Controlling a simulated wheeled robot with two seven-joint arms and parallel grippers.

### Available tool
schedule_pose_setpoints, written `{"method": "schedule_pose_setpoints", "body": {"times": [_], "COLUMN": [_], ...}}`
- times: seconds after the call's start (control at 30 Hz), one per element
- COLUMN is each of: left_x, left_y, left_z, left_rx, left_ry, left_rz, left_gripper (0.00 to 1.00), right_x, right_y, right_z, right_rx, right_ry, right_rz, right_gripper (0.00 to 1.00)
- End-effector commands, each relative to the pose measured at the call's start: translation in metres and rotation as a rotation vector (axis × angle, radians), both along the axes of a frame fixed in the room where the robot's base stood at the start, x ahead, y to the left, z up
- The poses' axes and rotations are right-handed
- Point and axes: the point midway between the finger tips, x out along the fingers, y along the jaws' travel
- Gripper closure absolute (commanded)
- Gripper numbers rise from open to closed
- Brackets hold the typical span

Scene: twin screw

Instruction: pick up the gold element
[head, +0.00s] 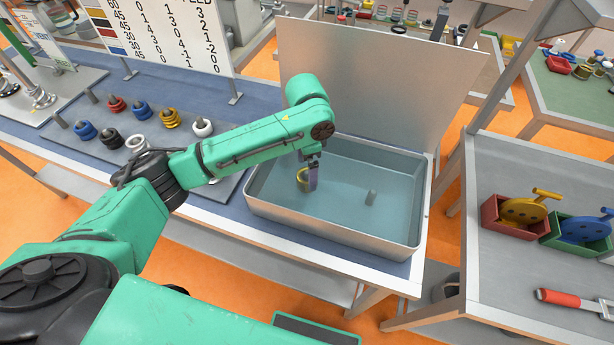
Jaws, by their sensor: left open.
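A gold element (302,183) is in the metal tank (333,239) of bluish liquid, toward its left side. My left gripper (312,176) reaches down into the tank from above, with its jaws open right at the gold element. The fingers overlap the element in the picture, and I cannot tell whether they touch it. Another gold element (171,118) stands on the grey peg board (75,150) at the left. My right gripper is not in view.
A tall metal panel (385,85) rises behind the tank. Blue, black, red and white elements stand on the board. Red and green bins are on the right table.

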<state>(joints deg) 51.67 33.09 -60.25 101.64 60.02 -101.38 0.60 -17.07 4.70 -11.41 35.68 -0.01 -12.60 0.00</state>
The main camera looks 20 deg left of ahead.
Motion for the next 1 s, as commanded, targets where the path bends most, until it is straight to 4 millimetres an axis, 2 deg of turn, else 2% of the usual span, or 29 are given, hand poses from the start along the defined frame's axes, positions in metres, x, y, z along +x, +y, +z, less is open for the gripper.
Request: {"method": "schedule_pose_setpoints", "body": {"times": [0.07, 0.2, 0.4, 0.43, 0.57, 0.6, 0.67, 0.7, 1.0], "left_x": [0.002, 0.003, 0.003, 0.003, 0.003, 0.003, 0.003, 0.003, 0.004], "left_y": [0.001, 0.001, 0.001, 0.001, 0.001, 0.001, 0.001, 0.001, 0.001], "left_z": [-0.011, -0.036, -0.041, -0.041, -0.04, -0.04, -0.04, -0.04, -0.037], "left_rx": [0.003, 0.002, 0.001, 0.001, 0.001, 0.001, 0.001, 0.001, 0.0], "left_ry": [0.006, 0.002, -0.001, -0.001, 0.0, -0.001, 0.0, -0.001, -0.002], "left_rz": [0.001, 0.0, -0.001, -0.001, -0.001, -0.001, -0.001, -0.001, 0.0], "left_gripper": [0.0, 0.0, 0.0, 0.04, 0.54, 0.69, 0.92, 1.0, 1.0], "right_x": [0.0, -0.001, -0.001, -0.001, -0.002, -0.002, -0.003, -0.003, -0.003], "right_y": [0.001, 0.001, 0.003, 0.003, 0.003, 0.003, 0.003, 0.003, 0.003], "right_z": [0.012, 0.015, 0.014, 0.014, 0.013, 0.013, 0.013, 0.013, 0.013], "right_rx": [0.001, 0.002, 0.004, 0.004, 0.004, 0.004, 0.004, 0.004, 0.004], "right_ry": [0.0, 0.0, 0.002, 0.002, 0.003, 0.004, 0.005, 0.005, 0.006], "right_rz": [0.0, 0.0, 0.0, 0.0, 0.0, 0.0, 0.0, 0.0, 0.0], "right_gripper": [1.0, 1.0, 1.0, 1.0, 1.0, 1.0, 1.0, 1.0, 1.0]}}
